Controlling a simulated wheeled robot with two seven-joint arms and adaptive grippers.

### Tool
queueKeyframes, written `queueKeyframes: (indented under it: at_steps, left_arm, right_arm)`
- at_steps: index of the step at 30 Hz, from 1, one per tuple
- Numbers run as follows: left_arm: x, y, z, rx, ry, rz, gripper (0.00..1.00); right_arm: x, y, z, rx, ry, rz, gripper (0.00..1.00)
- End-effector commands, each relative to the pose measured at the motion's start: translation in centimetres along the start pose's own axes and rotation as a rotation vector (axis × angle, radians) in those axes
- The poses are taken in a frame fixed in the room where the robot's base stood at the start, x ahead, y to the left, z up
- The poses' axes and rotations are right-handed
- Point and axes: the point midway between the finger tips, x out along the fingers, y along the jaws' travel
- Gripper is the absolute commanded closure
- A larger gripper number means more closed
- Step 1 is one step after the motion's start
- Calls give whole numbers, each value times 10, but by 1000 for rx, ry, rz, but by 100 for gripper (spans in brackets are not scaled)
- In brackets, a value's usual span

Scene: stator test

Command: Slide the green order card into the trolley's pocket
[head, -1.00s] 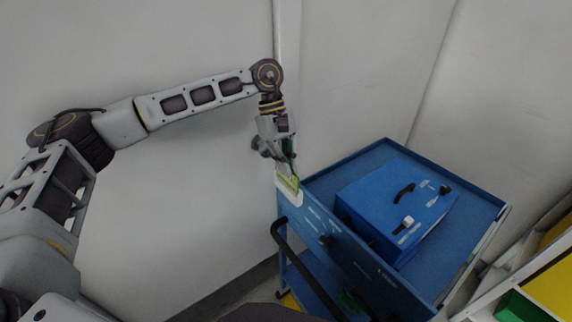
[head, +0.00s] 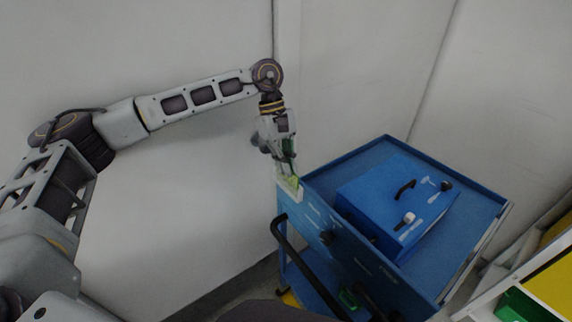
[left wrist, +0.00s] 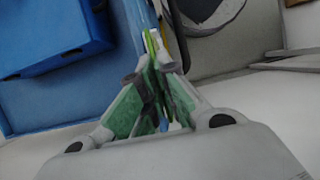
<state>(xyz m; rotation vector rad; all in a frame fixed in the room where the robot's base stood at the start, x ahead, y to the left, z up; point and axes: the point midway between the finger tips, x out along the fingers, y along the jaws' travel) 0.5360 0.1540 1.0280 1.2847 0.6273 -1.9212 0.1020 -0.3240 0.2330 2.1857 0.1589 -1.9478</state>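The green order card (head: 294,182) is a thin light-green sheet at the white pocket (head: 285,192) on the trolley's near left corner. Its lower part is hidden at the pocket; I cannot tell how deep it sits. My left gripper (head: 288,166) points down just above the pocket. In the left wrist view its green-padded fingers (left wrist: 152,72) are closed together, with the card's bright green edge (left wrist: 151,45) between and beyond the tips. The blue trolley (head: 322,222) stands below and right of the gripper. My right gripper is not in view.
A blue box (head: 385,205) with a black handle sits on the trolley's top. A black push bar (head: 305,265) runs along its near side. A white wall stands close behind the left arm. A shelf with yellow and green bins (head: 520,305) is at lower right.

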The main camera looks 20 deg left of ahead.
Motion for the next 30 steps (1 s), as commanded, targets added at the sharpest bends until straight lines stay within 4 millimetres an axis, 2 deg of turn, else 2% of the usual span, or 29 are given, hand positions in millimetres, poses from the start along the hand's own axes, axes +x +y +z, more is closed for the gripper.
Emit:
queueKeyframes:
  at_steps: [1, 8, 20, 25, 30]
  left_arm:
    - [0, 0, 0, 0, 0, 0, 100]
    - [0, 0, 0, 0, 0, 0, 70]
    - [-2, 0, 0, 0, 0, 1, 70]
    - [-13, 0, 0, 0, 1, 1, 70]
    - [-32, 1, 0, -1, 1, 2, 70]
  right_arm:
    - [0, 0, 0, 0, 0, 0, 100]
    - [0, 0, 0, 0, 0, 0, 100]
    - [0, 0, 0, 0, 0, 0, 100]
    - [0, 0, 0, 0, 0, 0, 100]
    - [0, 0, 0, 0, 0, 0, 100]
